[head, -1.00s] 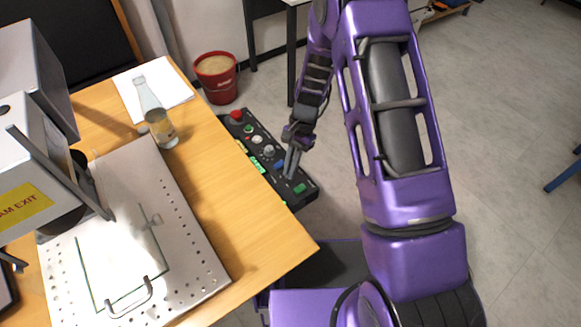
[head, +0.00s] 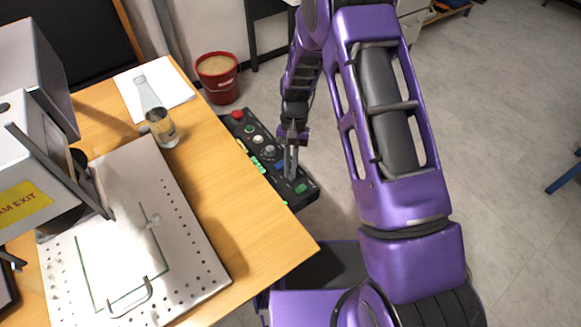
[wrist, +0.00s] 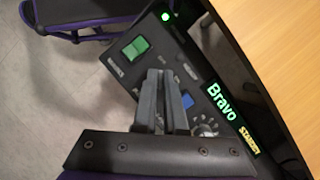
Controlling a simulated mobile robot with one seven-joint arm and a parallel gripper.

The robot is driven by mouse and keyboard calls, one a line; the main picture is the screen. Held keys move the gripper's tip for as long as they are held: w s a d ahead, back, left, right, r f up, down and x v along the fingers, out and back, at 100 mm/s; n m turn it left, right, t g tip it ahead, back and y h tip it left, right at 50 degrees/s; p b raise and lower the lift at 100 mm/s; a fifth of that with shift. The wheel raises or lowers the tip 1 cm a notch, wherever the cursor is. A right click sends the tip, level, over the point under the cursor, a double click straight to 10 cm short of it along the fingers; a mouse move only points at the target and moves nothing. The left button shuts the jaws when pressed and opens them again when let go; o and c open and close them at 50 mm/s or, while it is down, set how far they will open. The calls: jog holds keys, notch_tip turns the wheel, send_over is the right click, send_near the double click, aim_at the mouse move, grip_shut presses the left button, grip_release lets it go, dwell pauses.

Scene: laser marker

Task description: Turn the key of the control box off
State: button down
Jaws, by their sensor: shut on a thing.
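The control box (head: 262,148) is a long black panel beside the wooden table's right edge. In the wrist view its face (wrist: 198,75) shows lit "Bravo" lettering, a green rocker switch, a blue button and a silver knob. My gripper (head: 291,177) points down at the near part of the panel, close to the green rocker (head: 300,188). In the wrist view my gripper's fingers (wrist: 164,76) are close together between the green rocker (wrist: 135,48) and the blue button (wrist: 187,100). They are shut on the key, which the fingers hide.
The wooden table (head: 215,155) edge runs close along the box. A laser marker's metal plate (head: 190,235), a glass bottle (head: 157,115) and white paper (head: 180,88) are on the table. A red bucket (head: 217,80) stands on the floor beyond.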

jog(key=c, duration=1)
grip_release()
jog(key=p+v, duration=0.2)
jog(key=v, duration=1.5)
jog(key=shift+r, duration=0.3)
